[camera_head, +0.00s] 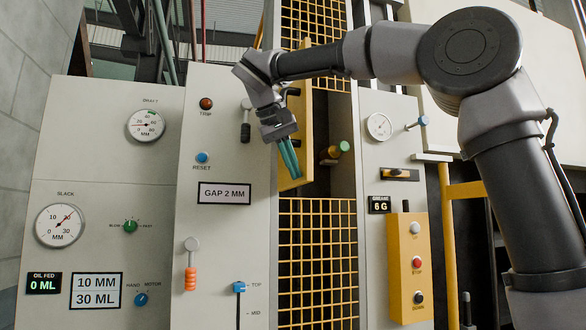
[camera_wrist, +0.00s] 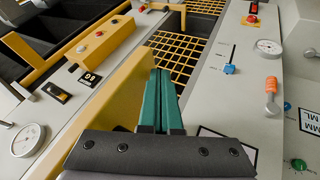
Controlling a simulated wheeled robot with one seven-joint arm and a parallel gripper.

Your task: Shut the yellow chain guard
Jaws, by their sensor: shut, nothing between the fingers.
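The yellow chain guard (camera_head: 297,112) is a solid yellow plate standing swung out from the tall opening between two grey panels, so that opening is uncovered. A dark bar sits near its upper edge. My gripper (camera_head: 290,174), with teal fingers, is shut and empty in front of the guard and overlaps its lower part in the head view. In the wrist view the fingers (camera_wrist: 160,74) lie together, with a broad yellow plate (camera_wrist: 115,105), seemingly the guard, close on their left. I cannot tell whether they touch it.
Yellow mesh (camera_head: 317,250) covers the space below. The left panel carries an orange-handled lever (camera_head: 190,265) and a blue slider (camera_head: 239,288). A yellow button box (camera_head: 409,267) projects at right.

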